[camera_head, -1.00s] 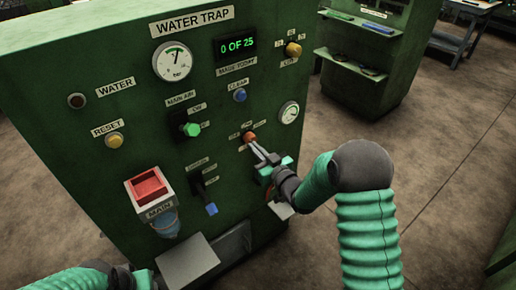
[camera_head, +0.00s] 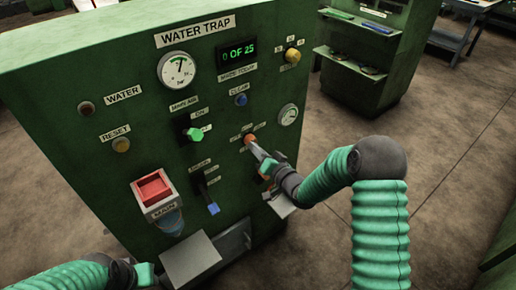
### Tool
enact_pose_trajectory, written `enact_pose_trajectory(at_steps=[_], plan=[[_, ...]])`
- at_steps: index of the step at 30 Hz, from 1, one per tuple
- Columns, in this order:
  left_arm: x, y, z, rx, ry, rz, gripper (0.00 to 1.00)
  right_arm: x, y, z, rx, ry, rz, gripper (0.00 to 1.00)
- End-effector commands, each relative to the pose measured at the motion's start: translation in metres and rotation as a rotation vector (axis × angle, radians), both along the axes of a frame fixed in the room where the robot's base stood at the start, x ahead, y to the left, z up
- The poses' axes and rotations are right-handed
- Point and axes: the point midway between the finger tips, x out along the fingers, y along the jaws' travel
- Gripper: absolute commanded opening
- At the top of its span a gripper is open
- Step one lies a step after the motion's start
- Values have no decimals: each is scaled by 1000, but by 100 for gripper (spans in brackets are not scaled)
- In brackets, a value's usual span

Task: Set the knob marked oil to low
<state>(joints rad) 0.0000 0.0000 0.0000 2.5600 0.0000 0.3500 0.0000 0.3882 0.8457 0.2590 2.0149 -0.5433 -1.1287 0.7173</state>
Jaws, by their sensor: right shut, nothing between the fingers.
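A green panel (camera_head: 60,130) headed WATER TRAP carries several knobs. An orange-red knob (camera_head: 249,139) sits on its right part with small labels around it that I cannot read. My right gripper (camera_head: 257,151) is at this knob from below right, fingers shut and empty. Whether the fingertips touch the knob I cannot tell. A yellow knob (camera_head: 292,55) with small labels around it is at the upper right. I cannot read the word oil by either knob. My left gripper (camera_head: 146,275) shows only partly at the bottom left edge, and its fingers are not clear.
A grey plate (camera_head: 190,260) juts out below.

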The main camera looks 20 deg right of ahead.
Motion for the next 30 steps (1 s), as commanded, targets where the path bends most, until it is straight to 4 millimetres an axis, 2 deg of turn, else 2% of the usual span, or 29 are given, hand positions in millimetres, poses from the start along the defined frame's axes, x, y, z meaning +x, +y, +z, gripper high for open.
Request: enact_pose_trajectory(at_steps=[1,3,4,6,8,9,12,20,30], plan=[[0,0,0,0,0,0,36,11,-5,18,-3,-45,-16,9],[0,0,-1,0,0,0,36,11,-5,17,-4,-45,-16,18],[0,0,-1,0,0,0,36,8,0,3,2,-11,-5,22],[0,0,0,0,0,0,36,7,0,2,1,-7,-4,32],[0,0,1,0,0,0,36,3,-1,1,0,-5,-4,34],[0,0,2,0,0,0,36,0,-2,1,-1,-3,-3,45],[0,0,4,0,0,0,36,-10,-2,2,-2,-5,2,58],[0,0,8,0,0,0,36,-36,-6,4,-6,-5,4,58],[0,0,13,0,0,0,36,-65,-20,3,-2,-3,0,58]])
